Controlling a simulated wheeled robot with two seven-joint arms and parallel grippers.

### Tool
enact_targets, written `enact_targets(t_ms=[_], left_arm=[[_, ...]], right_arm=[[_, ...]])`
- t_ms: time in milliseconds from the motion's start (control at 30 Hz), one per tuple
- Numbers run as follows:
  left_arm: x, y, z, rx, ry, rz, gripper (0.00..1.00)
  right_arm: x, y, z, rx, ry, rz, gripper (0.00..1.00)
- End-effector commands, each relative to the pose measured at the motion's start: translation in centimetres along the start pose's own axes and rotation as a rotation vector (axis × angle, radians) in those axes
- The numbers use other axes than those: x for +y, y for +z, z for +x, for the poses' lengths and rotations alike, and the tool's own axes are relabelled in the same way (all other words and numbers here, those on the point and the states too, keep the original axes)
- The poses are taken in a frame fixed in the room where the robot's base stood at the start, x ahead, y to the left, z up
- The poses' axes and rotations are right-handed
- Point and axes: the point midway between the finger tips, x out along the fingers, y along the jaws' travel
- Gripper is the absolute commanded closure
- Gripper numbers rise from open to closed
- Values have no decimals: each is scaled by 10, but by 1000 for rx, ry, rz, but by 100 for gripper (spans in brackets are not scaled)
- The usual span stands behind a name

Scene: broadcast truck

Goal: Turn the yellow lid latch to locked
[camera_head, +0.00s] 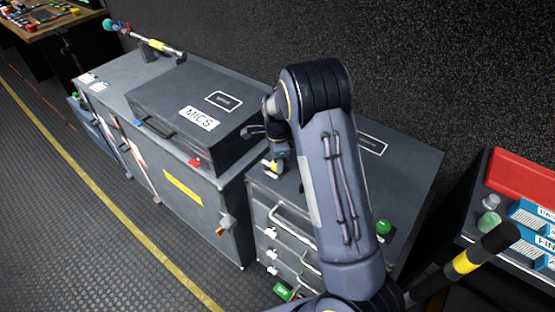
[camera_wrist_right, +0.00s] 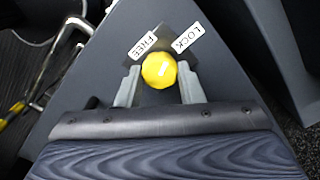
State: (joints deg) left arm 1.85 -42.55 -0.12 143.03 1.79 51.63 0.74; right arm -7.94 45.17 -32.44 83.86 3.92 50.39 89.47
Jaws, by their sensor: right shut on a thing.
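The yellow latch knob (camera_wrist_right: 158,70) sits on a dark plate on a grey surface in the right wrist view. A white FREE label (camera_wrist_right: 148,41) and a white LOCK label (camera_wrist_right: 188,37) stand just beyond it, FREE on the left and LOCK on the right. My right gripper (camera_wrist_right: 160,82) is shut on the knob, one grey finger on each side. Which label the knob points to cannot be told. In the head view my right gripper (camera_head: 273,166) is at the near left part of the grey drawer cabinet's top (camera_head: 415,175), a bit of yellow at its tips. My left gripper is not in view.
A grey MICS case (camera_head: 165,100) lies on the cabinet left of my right arm. A green knob (camera_head: 384,227) stands on the drawer cabinet's top. Drawer handles (camera_head: 290,222) stick out in front. A black pole with a yellow band (camera_head: 468,262) is at the lower right.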

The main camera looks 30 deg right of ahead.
Motion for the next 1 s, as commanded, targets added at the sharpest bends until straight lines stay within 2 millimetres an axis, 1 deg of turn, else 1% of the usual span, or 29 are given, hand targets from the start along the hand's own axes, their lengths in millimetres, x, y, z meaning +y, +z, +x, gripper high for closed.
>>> enact_targets(t_ms=[200, 500, 700, 1000], left_arm=[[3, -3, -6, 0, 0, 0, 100], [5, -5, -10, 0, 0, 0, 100], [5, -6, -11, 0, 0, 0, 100], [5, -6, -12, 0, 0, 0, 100]], right_arm=[[0, 0, -2, 1, -3, 181, 89], [0, 0, -2, 0, -3, 355, 89], [0, 0, -2, 0, -3, 409, 89], [0, 0, -1, -1, -4, 430, 89]])
